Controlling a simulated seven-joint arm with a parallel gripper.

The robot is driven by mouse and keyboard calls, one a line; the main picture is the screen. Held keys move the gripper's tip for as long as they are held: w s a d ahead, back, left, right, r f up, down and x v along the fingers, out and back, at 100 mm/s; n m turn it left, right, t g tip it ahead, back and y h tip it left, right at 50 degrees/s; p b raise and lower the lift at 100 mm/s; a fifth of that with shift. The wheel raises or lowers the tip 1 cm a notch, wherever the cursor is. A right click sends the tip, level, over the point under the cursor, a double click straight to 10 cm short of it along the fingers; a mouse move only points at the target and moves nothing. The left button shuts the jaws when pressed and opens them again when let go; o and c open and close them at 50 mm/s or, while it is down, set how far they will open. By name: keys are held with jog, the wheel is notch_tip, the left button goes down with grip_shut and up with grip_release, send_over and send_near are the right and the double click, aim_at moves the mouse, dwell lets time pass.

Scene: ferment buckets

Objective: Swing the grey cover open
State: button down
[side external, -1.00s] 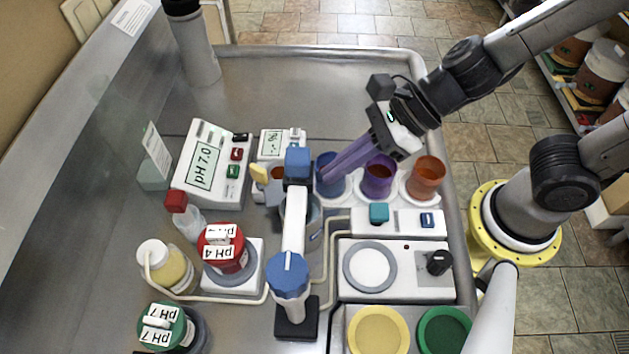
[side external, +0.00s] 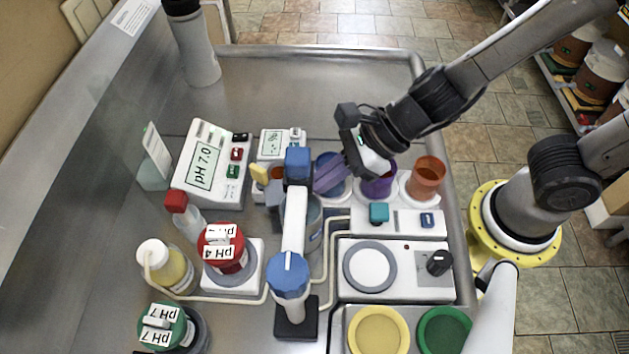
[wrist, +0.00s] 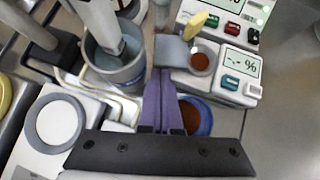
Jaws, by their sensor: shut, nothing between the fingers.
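The grey cover (wrist: 172,51) is a small grey block at the end of the white "-.- %" meter (wrist: 228,72), beside a small cup of brown material (wrist: 201,60). It looks flat and lowered. In the side view the cover (side external: 273,192) is partly hidden behind the blue-topped stand. My gripper (wrist: 160,76) is shut and empty, its long purple fingers together. In the wrist view its tips are just short of the cover's near edge; I cannot tell whether they touch. In the side view my gripper (side external: 318,184) is low over the blue cup, right of the stand.
A blue-topped stand (side external: 293,225) with a grey beaker (wrist: 115,65) is close left of my fingers in the wrist view. Blue (side external: 331,182), purple (side external: 379,183) and orange (side external: 427,177) cups stand close by. A yellow-handled scoop (wrist: 195,24) is at the brown cup. Bare metal lies behind the meters.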

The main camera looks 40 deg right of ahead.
jog(key=shift+s+a, duration=0.3)
jog(key=shift+a, duration=0.25)
jog(key=shift+s+a, duration=0.3)
jog(key=shift+a, duration=0.2)
jog(key=shift+d, duration=0.1)
jog(key=shift+w+d+f, duration=0.1)
jog(key=shift+w+d, duration=0.35)
jog(key=shift+d, duration=0.15)
jog(key=s+a+v, duration=0.1)
jog(key=v, duration=0.9)
